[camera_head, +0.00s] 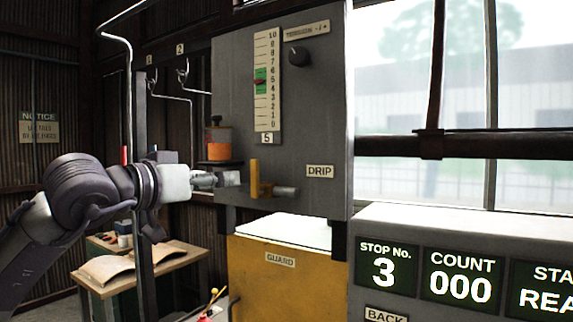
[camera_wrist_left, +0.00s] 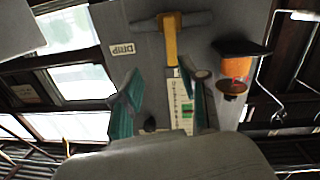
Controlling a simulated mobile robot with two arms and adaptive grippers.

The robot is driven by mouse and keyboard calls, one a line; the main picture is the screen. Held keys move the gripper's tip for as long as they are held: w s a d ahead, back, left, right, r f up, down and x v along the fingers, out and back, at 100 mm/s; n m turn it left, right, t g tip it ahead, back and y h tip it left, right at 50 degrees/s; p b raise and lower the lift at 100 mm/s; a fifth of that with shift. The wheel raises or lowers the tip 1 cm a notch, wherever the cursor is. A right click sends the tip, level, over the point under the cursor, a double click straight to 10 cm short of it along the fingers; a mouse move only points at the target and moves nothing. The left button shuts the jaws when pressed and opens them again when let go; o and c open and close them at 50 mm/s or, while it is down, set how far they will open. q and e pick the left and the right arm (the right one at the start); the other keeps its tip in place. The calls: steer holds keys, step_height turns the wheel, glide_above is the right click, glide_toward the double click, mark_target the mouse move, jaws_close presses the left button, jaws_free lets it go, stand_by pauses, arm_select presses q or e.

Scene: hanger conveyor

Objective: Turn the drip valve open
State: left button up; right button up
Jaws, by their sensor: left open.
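The drip valve has a yellow lever (camera_head: 254,177) on a short grey pipe (camera_head: 285,191), low on the grey panel beside the DRIP label (camera_head: 320,171). The lever stands upright, crosswise to the pipe. My left gripper (camera_head: 236,178) is just left of the lever, pointing at it. In the left wrist view the open fingers (camera_wrist_left: 161,74) are spread, and the lever (camera_wrist_left: 171,45) shows in line with the gap between them. Nothing is held. I cannot tell whether a finger touches the lever. My right gripper is not in view.
An orange oil cup (camera_head: 218,145) sits just above my left gripper. A knob (camera_head: 298,56) and a scale (camera_head: 267,85) are higher on the panel. The yellow guard box (camera_head: 275,275) is below. Wire hangers (camera_head: 185,80) hang at the left behind my arm.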

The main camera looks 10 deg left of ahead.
mark_target(253, 164)
arm_select(q)
steer(key=shift+m+t+y, duration=0.4)
steer(key=shift+m+t, duration=0.2)
steer(key=p+x, duration=0.1)
steer(key=x, duration=0.2)
steer(key=r+p+x, duration=0.1)
steer(key=p+x, duration=0.1)
steer(key=x, duration=0.2)
steer(key=a+r+p+x, duration=0.1)
steer(key=p+x, duration=0.1)
steer(key=x, duration=0.1)
steer(key=shift+w+d, duration=0.1)
steer(key=shift+w, duration=0.25)
steer(key=shift+p+x, duration=0.45)
steer(key=shift+x, duration=0.3)
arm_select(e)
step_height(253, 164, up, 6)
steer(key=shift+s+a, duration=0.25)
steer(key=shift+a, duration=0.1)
arm_select(q)
steer(key=shift+f, duration=0.1)
steer(key=shift+c, duration=0.2)
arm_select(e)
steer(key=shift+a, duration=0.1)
arm_select(q)
jaws_close()
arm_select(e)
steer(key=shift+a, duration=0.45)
